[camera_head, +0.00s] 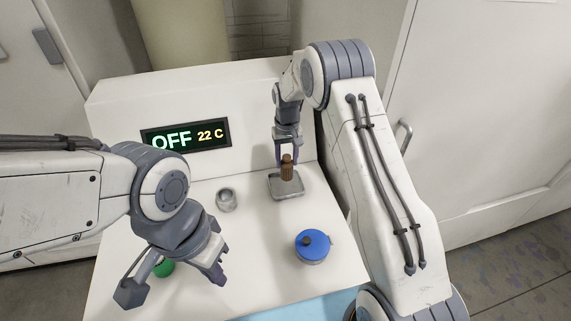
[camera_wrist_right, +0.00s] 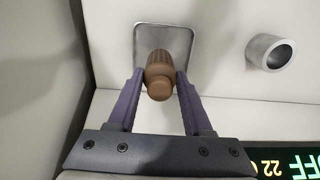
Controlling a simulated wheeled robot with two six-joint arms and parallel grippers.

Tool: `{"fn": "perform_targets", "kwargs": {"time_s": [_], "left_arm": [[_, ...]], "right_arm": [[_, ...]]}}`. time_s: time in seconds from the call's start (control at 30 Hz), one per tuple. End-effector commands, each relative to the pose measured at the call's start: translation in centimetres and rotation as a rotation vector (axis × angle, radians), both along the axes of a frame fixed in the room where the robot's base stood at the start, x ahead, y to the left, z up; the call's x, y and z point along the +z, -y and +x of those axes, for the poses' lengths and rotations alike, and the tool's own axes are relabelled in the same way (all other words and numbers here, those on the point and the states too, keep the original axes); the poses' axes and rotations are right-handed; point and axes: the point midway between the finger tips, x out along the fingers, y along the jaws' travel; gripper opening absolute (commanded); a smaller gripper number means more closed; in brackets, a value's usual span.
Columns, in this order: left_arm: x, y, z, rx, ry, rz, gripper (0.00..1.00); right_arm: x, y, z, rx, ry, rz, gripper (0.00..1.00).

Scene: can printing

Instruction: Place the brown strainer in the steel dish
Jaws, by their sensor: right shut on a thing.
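The brown strainer (camera_head: 287,168) is a small ribbed cylinder, upright, held between the fingers of my right gripper (camera_head: 287,156). The right wrist view shows the strainer (camera_wrist_right: 160,76) between the purple fingers of my right gripper (camera_wrist_right: 160,85), which is shut on it. The steel dish (camera_head: 285,189) is a shallow square tray on the white surface; it also shows in the right wrist view (camera_wrist_right: 145,32). The strainer is over the dish; I cannot tell whether it touches the bottom. My left gripper (camera_head: 216,273) hangs over the front left of the surface, its fingers seen side-on.
A grey metal ring (camera_head: 227,200) stands left of the dish. A blue-lidded pot (camera_head: 312,246) stands in front of it. A green object (camera_head: 163,267) is partly hidden behind my left gripper. The display (camera_head: 186,137) on the back panel reads OFF 22 C.

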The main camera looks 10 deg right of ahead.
Motion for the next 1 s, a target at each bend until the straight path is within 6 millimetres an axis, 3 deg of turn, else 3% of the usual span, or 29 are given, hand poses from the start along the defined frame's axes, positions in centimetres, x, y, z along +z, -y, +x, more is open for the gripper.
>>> {"fn": "perform_targets", "kwargs": {"time_s": [0.4,0.77,0.8,0.83,0.87,1.0], "left_arm": [[2.5,0.0,0.0,-0.004,0.000,0.000,0.00],[1.9,0.0,0.0,-0.004,0.000,0.000,0.00],[2.1,0.0,0.0,-0.004,0.000,0.000,0.00],[2.1,0.0,0.0,-0.003,0.000,0.000,0.00],[2.1,0.0,0.0,-0.003,0.000,0.000,0.00],[2.1,0.0,0.0,-0.003,0.000,0.000,0.00]], "right_arm": [[-4.1,-0.4,0.3,0.002,-0.001,0.000,0.00],[-4.7,-0.4,0.3,0.002,0.000,0.000,0.00],[-4.6,-0.4,0.3,0.002,0.000,0.000,0.62],[-4.6,-0.4,0.3,0.002,0.000,0.000,0.73],[-4.6,-0.4,0.3,0.002,0.000,0.000,0.80],[-4.6,-0.4,0.3,0.002,0.000,0.000,0.80]]}}
